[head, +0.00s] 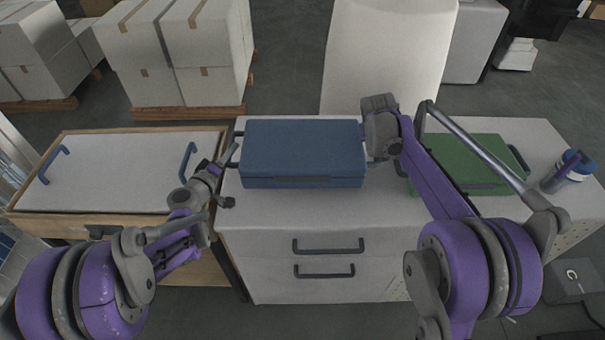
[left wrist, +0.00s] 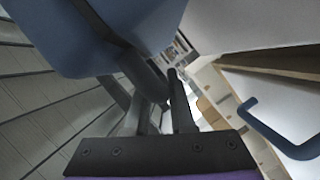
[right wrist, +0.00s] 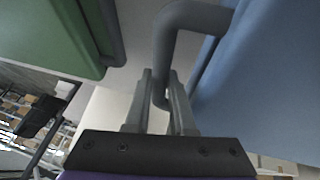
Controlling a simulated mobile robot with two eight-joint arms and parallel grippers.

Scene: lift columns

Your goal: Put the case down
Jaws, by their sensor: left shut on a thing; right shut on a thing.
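The blue case (head: 303,152) is level over the white drawer cabinet (head: 265,222), near its left end; I cannot tell whether its underside touches the top. My left gripper (head: 230,163) is shut on the handle at the case's left end; the left wrist view also shows the case (left wrist: 95,30) and the fingers (left wrist: 178,105). My right gripper (right wrist: 160,100) is shut on the grey handle (right wrist: 185,20) at the case's right end. In the head view my right arm hides most of that grip.
A green case (head: 460,160) lies on the cabinet to the right, partly behind my right arm. A white-topped tray (head: 115,172) with blue handles lies on the left. Boxes on pallets (head: 180,45) stand behind.

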